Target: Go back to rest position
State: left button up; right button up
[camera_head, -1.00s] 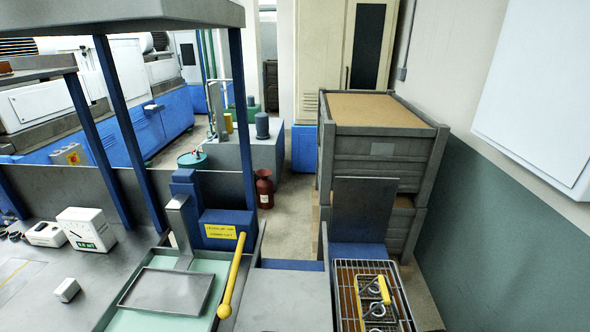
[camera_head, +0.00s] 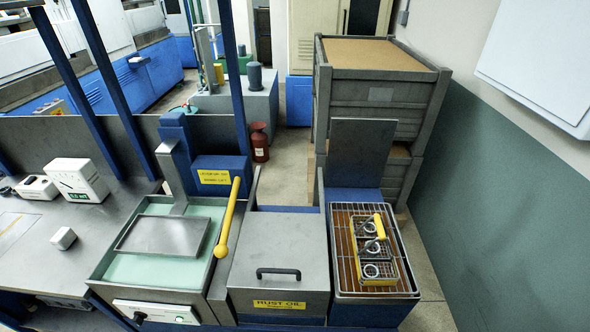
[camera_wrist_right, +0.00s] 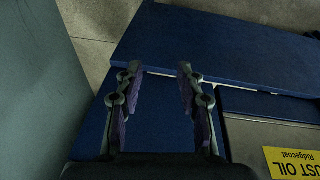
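My right gripper (camera_wrist_right: 158,90) shows in the right wrist view with its two fingers apart and nothing between them. It hangs over a blue surface (camera_wrist_right: 220,55), beside the yellow rust oil label (camera_wrist_right: 292,162). Neither gripper shows in the head view, so I cannot see my left gripper. In the head view a yellow-handled carrier with metal rings (camera_head: 373,250) sits in the wire basket (camera_head: 343,218) at the right, apart from any gripper.
The closed rust oil box (camera_head: 280,243) stands between the basket and the green-liquid tank (camera_head: 120,270) with its yellow lever (camera_head: 229,218). Stacked grey crates (camera_head: 375,145) stand behind. A green wall (camera_head: 500,210) bounds the right side.

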pick_arm(q)
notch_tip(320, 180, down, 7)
jog(key=b, duration=0.5)
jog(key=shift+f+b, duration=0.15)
jog(key=shift+b, duration=0.25)
pick_arm(e)
jog(key=s+f, duration=1)
jog(key=f, duration=0.3)
jog(key=s+d+f+g, duration=0.1)
jog(key=s+f, duration=0.8)
jog(key=f, duration=0.3)
jog(key=shift+s+d+f, duration=0.15)
jog(key=shift+s+f, duration=0.2)
jog(key=shift+f, duration=0.05)
